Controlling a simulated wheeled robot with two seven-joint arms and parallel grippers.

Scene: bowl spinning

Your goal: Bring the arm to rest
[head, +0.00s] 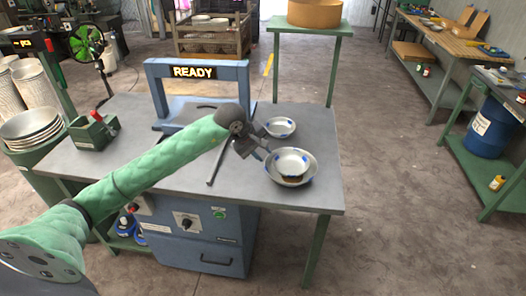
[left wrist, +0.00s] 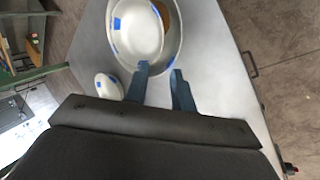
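My left arm reaches in from the left over the grey table. Its gripper (head: 262,143) is near the table's right side, close to the bowls. In the left wrist view the two fingers of the left gripper (left wrist: 160,80) stand apart with nothing between them. My right gripper is not seen.
A blue machine frame with a READY sign (head: 194,72) stands at the table's back. A dark rod (head: 218,160) lies on the table. A green box (head: 93,132) is at the table's left. A green stand with a round tan container (head: 314,13) is behind.

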